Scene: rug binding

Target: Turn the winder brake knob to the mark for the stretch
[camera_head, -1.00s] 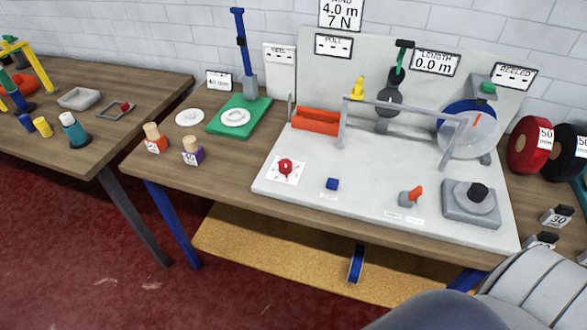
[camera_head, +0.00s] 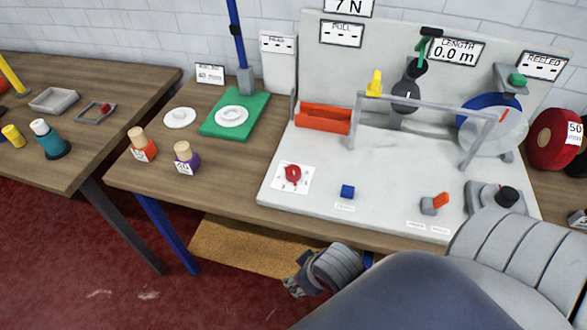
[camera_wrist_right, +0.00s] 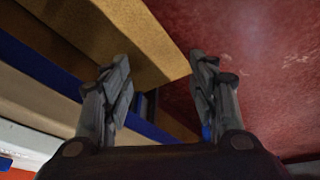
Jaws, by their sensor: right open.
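A red knob (camera_head: 293,174) sits on a white marked card (camera_head: 283,187) at the front left of the winder's white base plate; its marks are too small to read. A black knob (camera_head: 507,196) on a grey block stands at the plate's right end. I cannot tell for certain which is the brake knob. My right gripper (camera_head: 293,287) is below and in front of the table's front edge, apart from both knobs. Its two fingers (camera_wrist_right: 163,78) are spread and empty in the right wrist view. My left gripper is not in view.
Orange (camera_head: 142,147) and purple (camera_head: 186,159) wood-topped items stand to the left. The table edge lies above my right gripper.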

